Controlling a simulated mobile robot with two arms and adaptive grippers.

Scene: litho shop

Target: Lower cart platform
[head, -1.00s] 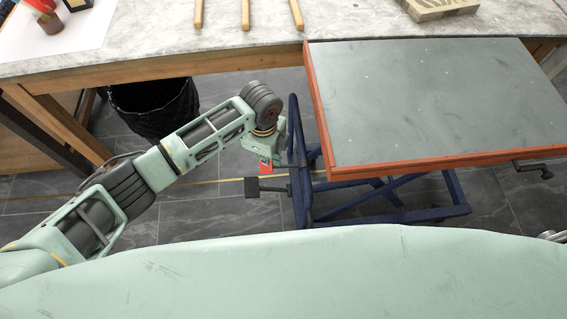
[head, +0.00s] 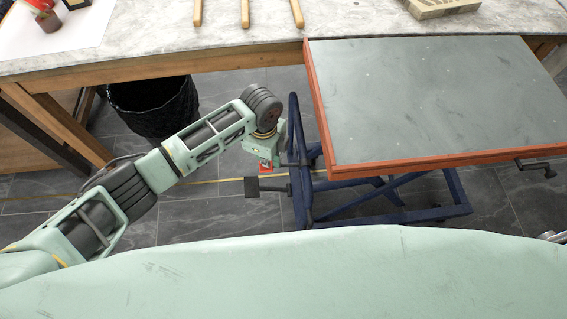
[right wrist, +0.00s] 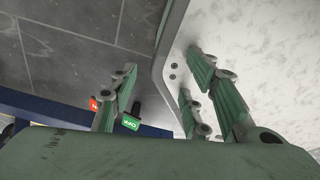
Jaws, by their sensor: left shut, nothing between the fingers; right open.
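The cart platform (head: 440,95) has a grey top with an orange-red rim and stands raised on a blue crossed-leg frame (head: 385,195). A black pedal (head: 252,187) sticks out to the left of the frame on a dark rod. My left gripper (head: 267,165) points down just above the pedal and rod, beside the frame's left upright. Its fingers are shut and mostly hidden; whether they touch the pedal cannot be told. My right gripper (right wrist: 160,80) is open and empty in the right wrist view. A green label (right wrist: 130,123) and a red label show between and behind its fingers.
A marble-topped workbench (head: 150,45) runs across the back, with wooden handles on it. A crank handle (head: 535,168) sticks out at the platform's front right. Dark floor tiles are clear around the pedal.

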